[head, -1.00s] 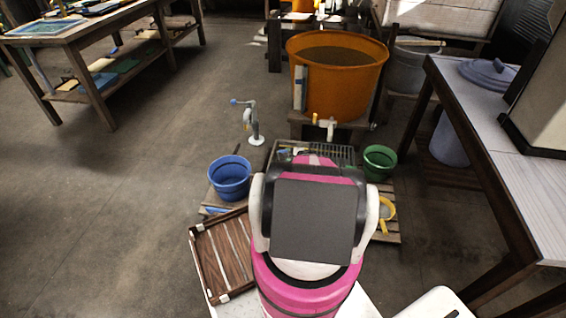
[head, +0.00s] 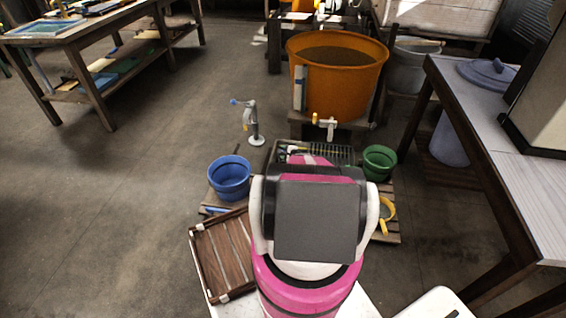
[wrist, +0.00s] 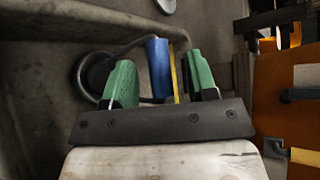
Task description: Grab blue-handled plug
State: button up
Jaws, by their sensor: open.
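In the wrist view a blue handle (wrist: 157,68) stands between the two green fingers of my gripper (wrist: 161,58). The fingers are open, with a visible gap on each side of the handle. A thin yellow strip (wrist: 174,72) runs close along the handle's right side. A dark round ring or disc (wrist: 95,72) lies to the left, partly behind the left finger. A thin curved rod leads from it toward the handle; I cannot tell whether they join. In the head view my own pink arm hides the gripper, and I cannot make out the handle.
An orange tub (head: 338,92) with a tap (head: 326,125) stands beyond my arm. A blue bucket (head: 230,178) is left and a green bucket (head: 379,163) right. A white-based stand (head: 254,128) rises behind.

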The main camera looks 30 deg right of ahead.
jog(key=shift+x, duration=0.95)
grip_shut()
